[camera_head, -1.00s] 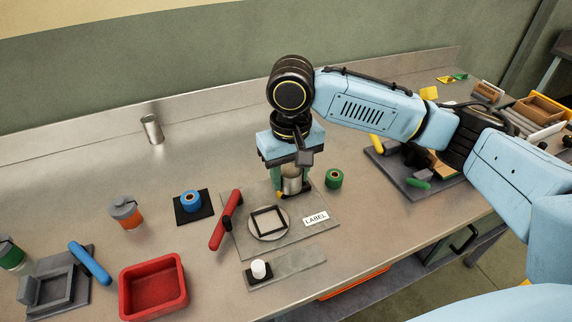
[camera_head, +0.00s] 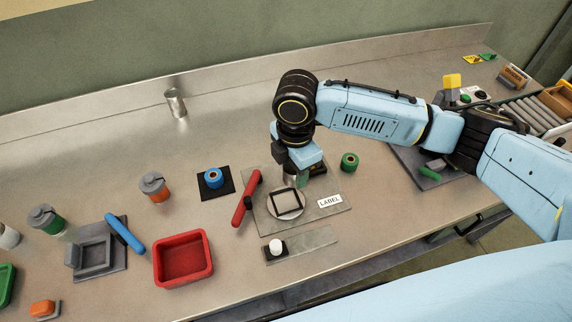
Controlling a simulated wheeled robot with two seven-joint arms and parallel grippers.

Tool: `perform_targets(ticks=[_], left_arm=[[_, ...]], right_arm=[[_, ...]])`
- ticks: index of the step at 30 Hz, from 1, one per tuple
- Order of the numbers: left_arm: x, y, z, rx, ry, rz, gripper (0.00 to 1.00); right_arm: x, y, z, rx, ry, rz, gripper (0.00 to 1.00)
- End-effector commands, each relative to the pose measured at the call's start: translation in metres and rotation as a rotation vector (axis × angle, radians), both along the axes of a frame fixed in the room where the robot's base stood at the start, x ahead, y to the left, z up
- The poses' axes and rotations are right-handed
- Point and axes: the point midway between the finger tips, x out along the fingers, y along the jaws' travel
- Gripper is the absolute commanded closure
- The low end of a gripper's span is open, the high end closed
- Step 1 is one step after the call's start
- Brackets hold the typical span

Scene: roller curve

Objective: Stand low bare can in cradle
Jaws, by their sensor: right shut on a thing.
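A low bare metal can (camera_head: 289,182) is held by my right gripper (camera_head: 295,178), and the fingers and wrist hide most of it. The gripper is shut on it, just behind a square black frame (camera_head: 286,201) on a round light disc, which looks like the cradle. The disc sits on a grey plate (camera_head: 311,216) with a white LABEL card (camera_head: 329,200). I cannot tell whether the can touches the disc or the frame. My left gripper is out of view.
A taller bare can (camera_head: 176,104) stands at the back left. A red bar (camera_head: 246,198) lies at the plate's left edge. A green roll (camera_head: 349,161) stands right of the gripper. A red bin (camera_head: 183,259) and a grey fixture (camera_head: 91,254) are at the front left.

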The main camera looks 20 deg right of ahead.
Motion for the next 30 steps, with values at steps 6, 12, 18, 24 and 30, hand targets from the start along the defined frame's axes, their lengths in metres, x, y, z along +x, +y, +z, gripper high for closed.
perform_targets(ticks=[6, 12, 18, 24, 30], left_arm=[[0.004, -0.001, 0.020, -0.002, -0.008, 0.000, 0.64], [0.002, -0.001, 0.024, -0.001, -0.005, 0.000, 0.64], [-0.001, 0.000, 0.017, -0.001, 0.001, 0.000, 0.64], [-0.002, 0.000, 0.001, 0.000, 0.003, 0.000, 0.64], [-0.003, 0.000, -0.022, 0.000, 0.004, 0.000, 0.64]], right_arm=[[-0.006, 0.015, -0.001, 0.002, -0.002, 0.398, 0.82], [-0.008, 0.021, -0.004, 0.002, -0.005, 0.567, 0.82], [-0.008, 0.021, -0.010, 0.002, -0.006, 0.588, 0.82], [-0.008, 0.021, -0.022, 0.001, -0.005, 0.585, 0.82], [-0.008, 0.021, -0.038, 0.001, -0.006, 0.584, 0.82]])
